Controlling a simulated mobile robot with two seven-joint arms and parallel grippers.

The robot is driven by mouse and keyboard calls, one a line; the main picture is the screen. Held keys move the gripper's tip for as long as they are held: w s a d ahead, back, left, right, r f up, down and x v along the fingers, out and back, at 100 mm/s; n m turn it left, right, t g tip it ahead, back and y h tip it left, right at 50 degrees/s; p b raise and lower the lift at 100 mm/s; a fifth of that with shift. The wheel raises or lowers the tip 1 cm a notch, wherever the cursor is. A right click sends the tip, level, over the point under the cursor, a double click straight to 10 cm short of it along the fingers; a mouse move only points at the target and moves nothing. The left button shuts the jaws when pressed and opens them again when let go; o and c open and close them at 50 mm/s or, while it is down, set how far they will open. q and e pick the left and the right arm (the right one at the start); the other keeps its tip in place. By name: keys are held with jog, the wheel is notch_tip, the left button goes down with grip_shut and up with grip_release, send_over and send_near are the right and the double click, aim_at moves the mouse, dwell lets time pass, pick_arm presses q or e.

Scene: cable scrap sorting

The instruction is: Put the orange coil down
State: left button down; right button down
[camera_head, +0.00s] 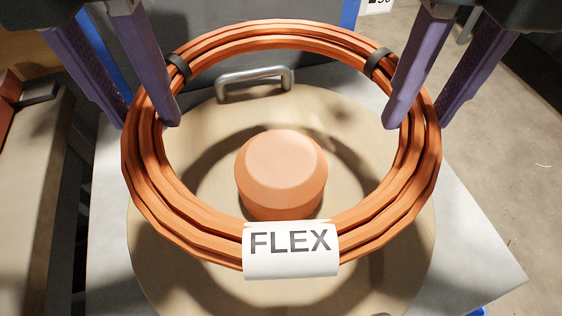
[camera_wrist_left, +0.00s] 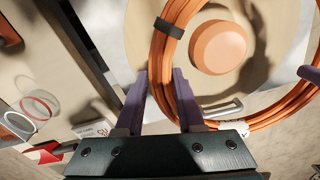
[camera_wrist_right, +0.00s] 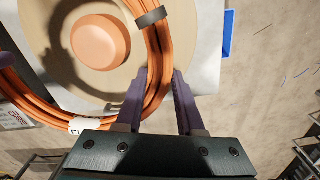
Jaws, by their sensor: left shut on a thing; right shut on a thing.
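The orange coil (camera_head: 180,218) is a ring of several cable turns with black ties and a white label reading FLEX. It also shows in the left wrist view (camera_wrist_left: 172,22) and the right wrist view (camera_wrist_right: 159,60). My left gripper (camera_head: 148,122) is shut on the coil's left side, and my right gripper (camera_head: 415,122) is shut on its right side. The coil hangs above a round tan disc (camera_head: 170,290), around an orange hub (camera_head: 281,170) in this view. The coil's shadow falls on the disc, apart from it.
The disc rests on a pale grey surface (camera_head: 475,250) with a metal handle (camera_head: 254,82) at its far side. A wooden-looking bench or box (camera_head: 35,190) stands at the left. A blue item (camera_wrist_right: 228,34) lies beside the surface in the right wrist view.

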aim_at(182, 177)
pick_arm(q)
jog(key=shift+f, duration=0.15)
pick_arm(e)
jog(key=shift+f, duration=0.15)
